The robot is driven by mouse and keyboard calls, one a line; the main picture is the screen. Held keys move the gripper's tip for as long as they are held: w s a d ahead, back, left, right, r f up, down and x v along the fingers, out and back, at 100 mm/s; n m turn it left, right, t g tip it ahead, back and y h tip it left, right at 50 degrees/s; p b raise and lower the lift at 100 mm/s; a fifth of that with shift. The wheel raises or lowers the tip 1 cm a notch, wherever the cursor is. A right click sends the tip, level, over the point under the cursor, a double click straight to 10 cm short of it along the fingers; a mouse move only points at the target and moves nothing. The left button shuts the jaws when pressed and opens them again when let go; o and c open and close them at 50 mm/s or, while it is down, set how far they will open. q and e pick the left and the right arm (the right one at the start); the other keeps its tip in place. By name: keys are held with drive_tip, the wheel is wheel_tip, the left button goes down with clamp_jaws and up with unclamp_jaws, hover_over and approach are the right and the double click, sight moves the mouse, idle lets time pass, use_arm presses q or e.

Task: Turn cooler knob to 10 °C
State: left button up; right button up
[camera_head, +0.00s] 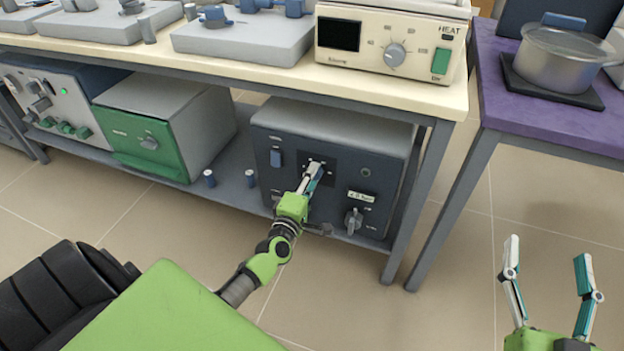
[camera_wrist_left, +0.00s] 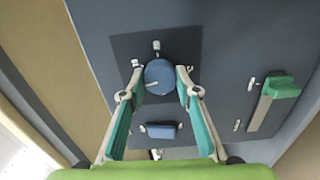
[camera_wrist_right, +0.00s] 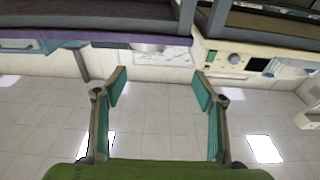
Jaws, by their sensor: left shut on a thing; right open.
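The cooler, a unit with a dark blue front and grey top (camera_head: 340,213), stands on the lower shelf under the bench. Its round blue knob (camera_wrist_left: 159,74) sits on a darker square plate with small white marks around it. In the left wrist view a white pointer line on the knob points left and slightly down. My left gripper (camera_head: 316,169) reaches the cooler front, its two fingertips closed on opposite sides of the knob. In the head view the gripper hides the knob. My right gripper (camera_head: 547,250) is open and empty, over the floor at the lower right.
A grey and green unit (camera_head: 145,145) stands left of the cooler, with two small blue-topped cylinders between. A grey lower knob (camera_head: 353,221) is on the cooler front. The bench leg (camera_head: 418,205) and purple table (camera_head: 590,120) are to the right. The floor in front is clear.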

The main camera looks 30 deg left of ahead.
use_arm(q)
drive_tip(key=shift+f+n+b, duration=0.1)
drive_tip(key=shift+n+b, duration=0.4)
drive_tip(key=shift+n, duration=1.5)
use_arm(e)
wheel_tip(320, 180, up, 6)
drive_tip(key=s+t+y, duration=0.1)
drive_tip(key=t, duration=0.2)
drive_tip(key=shift+s+a, duration=0.15)
drive_tip(key=shift+s, duration=0.25)
drive_tip(key=shift+r, duration=0.1)
use_arm(q)
drive_tip(key=o, duration=1.1)
drive_tip(key=shift+s, duration=0.1)
drive_tip(key=v, duration=1.1)
drive_tip(key=shift+s+d, duration=0.2)
drive_tip(key=shift+s, duration=0.2)
